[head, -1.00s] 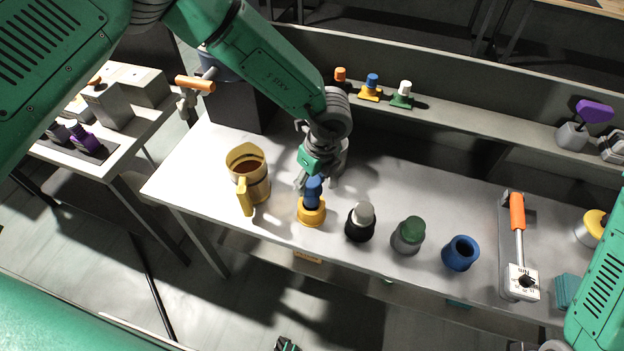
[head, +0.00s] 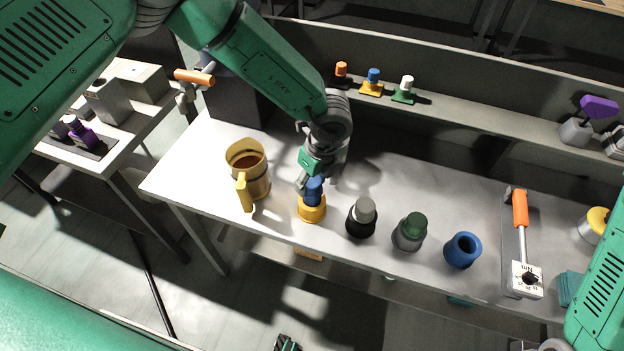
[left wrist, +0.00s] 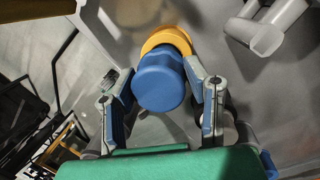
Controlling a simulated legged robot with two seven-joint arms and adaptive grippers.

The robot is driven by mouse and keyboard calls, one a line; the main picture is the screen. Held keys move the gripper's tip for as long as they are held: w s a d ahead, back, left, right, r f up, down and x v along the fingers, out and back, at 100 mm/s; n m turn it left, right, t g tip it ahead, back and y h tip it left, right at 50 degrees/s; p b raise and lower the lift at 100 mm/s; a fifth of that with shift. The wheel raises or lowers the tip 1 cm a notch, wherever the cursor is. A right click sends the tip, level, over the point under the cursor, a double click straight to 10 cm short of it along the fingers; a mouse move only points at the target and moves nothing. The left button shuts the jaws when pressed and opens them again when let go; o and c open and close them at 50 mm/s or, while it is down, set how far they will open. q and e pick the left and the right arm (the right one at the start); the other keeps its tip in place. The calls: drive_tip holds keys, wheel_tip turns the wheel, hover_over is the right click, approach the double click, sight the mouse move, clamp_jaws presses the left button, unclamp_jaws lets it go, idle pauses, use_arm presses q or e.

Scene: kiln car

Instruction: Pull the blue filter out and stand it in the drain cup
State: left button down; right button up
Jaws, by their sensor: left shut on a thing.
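The blue filter (head: 314,190) stands upright in a yellow holder (head: 312,211) near the front edge of the bench. My left gripper (head: 310,183) reaches down from behind and is shut on the filter's upper part. In the left wrist view the round blue top of the filter (left wrist: 158,84) lies between the two fingers (left wrist: 163,100), with the yellow holder (left wrist: 166,39) just beyond it. My right gripper is not in view.
Between holder and blue cup stand a black holder with a grey top (head: 361,219) and a grey one with a green top (head: 410,232). A yellow jug (head: 248,172) with brown contents is close on the left. A torque wrench (head: 521,240) lies right. The bench behind the row is clear.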

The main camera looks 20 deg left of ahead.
use_arm(q)
drive_tip(key=shift+f+b, duration=1)
drive_tip(key=shift+f, duration=0.8)
drive_tip(key=c, duration=0.8)
unclamp_jaws()
drive_tip(key=shift+r, duration=0.15)
drive_tip(key=shift+d+r+p, duration=0.25)
drive_tip(key=shift+r+p, duration=0.75)
drive_tip(key=shift+r, duration=0.3)
drive_tip(key=shift+d+r+p, duration=0.2)
drive_tip(key=shift+r+p, duration=0.8)
drive_tip(key=shift+r, duration=0.3)
drive_tip(key=shift+d+r, duration=0.2)
drive_tip(key=shift+r, duration=1.05)
drive_tip(key=shift+w, duration=0.1)
